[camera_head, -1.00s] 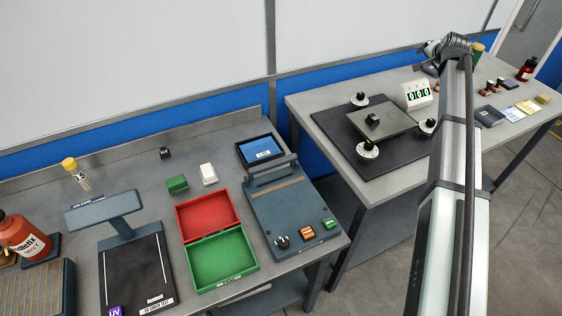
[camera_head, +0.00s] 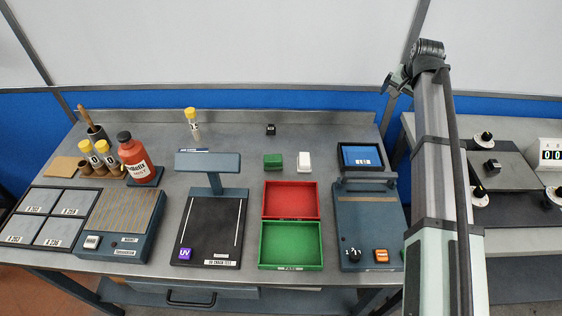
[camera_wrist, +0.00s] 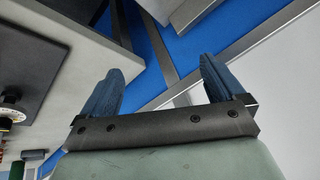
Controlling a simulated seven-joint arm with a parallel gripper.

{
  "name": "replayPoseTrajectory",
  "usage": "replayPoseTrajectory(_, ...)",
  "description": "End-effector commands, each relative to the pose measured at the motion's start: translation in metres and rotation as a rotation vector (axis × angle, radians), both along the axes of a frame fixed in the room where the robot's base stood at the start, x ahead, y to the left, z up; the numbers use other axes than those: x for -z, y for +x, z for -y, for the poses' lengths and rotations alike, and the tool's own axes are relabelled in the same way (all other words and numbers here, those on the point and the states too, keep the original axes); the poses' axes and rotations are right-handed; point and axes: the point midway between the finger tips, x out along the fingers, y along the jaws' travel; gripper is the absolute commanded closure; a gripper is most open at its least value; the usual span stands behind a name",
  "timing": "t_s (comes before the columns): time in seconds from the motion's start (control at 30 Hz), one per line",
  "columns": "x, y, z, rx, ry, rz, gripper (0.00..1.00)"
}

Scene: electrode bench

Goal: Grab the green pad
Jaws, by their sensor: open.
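The green pad (camera_head: 273,160) is a small green block on the grey bench, in the head view just behind the red tray. A white block (camera_head: 304,161) stands close to its right. My gripper (camera_head: 399,80) is at the end of my raised arm, up and to the right of the pad, well apart from it. In the wrist view my gripper (camera_wrist: 160,85) shows two blue fingers spread wide with nothing between them. The pad is not in the wrist view.
A red tray (camera_head: 318,198) and a green tray (camera_head: 319,245) lie in front of the pad. A UV stand (camera_head: 209,162) is to the left, a sealer device (camera_head: 342,220) to the right. A small black block (camera_head: 270,129) sits behind. Bench between is clear.

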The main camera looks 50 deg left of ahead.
Motion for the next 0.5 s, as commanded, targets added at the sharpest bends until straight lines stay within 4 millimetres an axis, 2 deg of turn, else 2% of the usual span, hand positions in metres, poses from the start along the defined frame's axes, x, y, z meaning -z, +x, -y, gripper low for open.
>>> replayPoseTrajectory(0.03,0.002,-0.022,-0.020,-0.042,-0.018,-0.015,0.04)
replayPoseTrajectory(0.2,0.007,-0.089,-0.073,-0.176,-0.086,-0.063,0.04)
replayPoseTrajectory(0.5,0.012,-0.217,-0.144,-0.411,-0.214,-0.136,0.04)
